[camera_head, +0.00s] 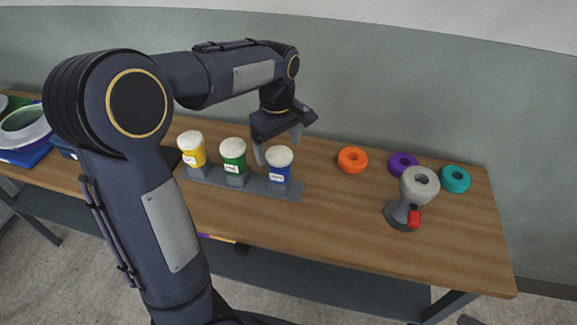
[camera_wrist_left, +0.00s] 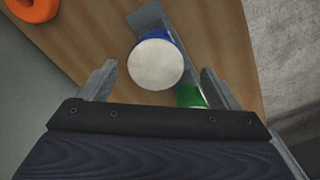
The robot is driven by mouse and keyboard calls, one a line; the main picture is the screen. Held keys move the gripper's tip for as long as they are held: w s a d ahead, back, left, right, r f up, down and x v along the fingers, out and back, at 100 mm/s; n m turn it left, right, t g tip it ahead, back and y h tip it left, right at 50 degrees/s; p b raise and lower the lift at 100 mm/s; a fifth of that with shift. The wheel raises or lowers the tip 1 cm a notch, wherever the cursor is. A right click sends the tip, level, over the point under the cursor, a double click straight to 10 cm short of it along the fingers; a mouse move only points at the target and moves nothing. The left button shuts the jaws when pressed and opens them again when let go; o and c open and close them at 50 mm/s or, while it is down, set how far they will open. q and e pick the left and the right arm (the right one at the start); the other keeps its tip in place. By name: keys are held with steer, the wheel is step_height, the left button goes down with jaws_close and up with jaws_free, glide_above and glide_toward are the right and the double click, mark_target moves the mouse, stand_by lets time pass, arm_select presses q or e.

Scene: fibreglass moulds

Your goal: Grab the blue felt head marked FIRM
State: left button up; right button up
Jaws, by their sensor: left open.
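The blue felt head (camera_head: 279,171) has a white top and a small white label too small to read. It stands upright at the right end of a grey rack (camera_head: 245,187) on the wooden table. A green head (camera_head: 233,158) and a yellow head (camera_head: 192,150) stand to its left in the same rack. My left gripper (camera_head: 278,152) is open just above and behind the blue head, apart from its sides as far as I can see. In the left wrist view the blue head's white top (camera_wrist_left: 156,64) lies between and beyond the open fingers, with the green head (camera_wrist_left: 190,96) near one finger.
Orange (camera_head: 352,160), purple (camera_head: 403,165) and teal (camera_head: 456,179) rings lie to the right. Stacked bowls (camera_head: 24,130) are at the far left.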

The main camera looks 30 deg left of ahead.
mark_target(280, 171)
arm_select(q)
steer(key=f, duration=0.7)
steer(key=shift+w+a+f, duration=0.2)
steer(key=shift+w+f, duration=0.05)
steer(key=shift+w, duration=0.05)
steer(key=c, duration=1.2)
steer(key=shift+r, duration=0.1)
steer(key=shift+c, duration=0.2)
